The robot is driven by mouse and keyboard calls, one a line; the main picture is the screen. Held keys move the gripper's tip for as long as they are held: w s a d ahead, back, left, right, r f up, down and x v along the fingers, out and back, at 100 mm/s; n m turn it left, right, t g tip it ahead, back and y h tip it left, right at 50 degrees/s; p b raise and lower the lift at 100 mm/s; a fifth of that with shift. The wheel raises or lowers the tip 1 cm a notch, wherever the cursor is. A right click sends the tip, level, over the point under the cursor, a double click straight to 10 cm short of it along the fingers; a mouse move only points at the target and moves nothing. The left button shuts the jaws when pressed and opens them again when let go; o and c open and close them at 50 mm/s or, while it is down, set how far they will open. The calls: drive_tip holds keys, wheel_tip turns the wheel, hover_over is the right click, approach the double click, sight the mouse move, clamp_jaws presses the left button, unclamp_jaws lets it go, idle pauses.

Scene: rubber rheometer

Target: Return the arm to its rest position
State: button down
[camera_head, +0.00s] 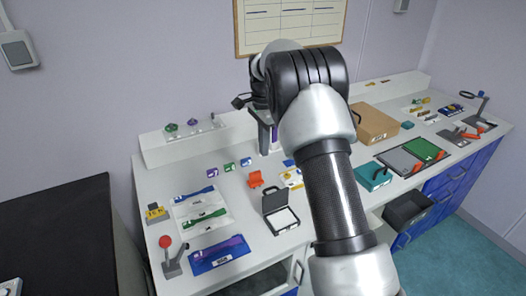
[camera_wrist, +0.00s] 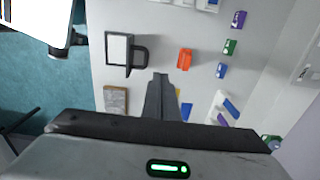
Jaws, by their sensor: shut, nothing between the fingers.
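My arm reaches out over the white workbench (camera_head: 150,185) in the head view. It is bent at a high black joint, with its far end pointing down behind the forearm. My gripper (camera_wrist: 161,78) shows in the wrist view as dark fingers pressed together with nothing between them. It hangs above the bench top, apart from the things below it. An open black case with a white panel (camera_wrist: 118,48) and an orange item (camera_wrist: 184,58) lie near the fingertips in that view. In the head view the gripper is mostly hidden by my own arm.
The open case (camera_head: 280,216) and orange item (camera_head: 255,180) also show in the head view, near small coloured blocks (camera_head: 229,167). A cardboard box (camera_head: 374,123), a teal box (camera_head: 373,177) and an open dark drawer (camera_head: 408,209) are right of my arm. A black-topped cabinet (camera_head: 55,235) stands left.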

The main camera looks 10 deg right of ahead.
drive_tip(key=s+d+r+n+t, duration=0.1)
drive_tip(key=s+r+n+t, duration=0.35)
drive_tip(key=s+r, duration=1.15)
drive_tip(key=s+n+t, duration=0.1)
drive_tip(key=s+n, duration=0.9)
drive_tip(key=s, duration=1.1)
drive_tip(key=shift+s+d+r, duration=0.2)
drive_tip(key=shift+s+r, duration=0.1)
drive_tip(key=shift+s, duration=0.1)
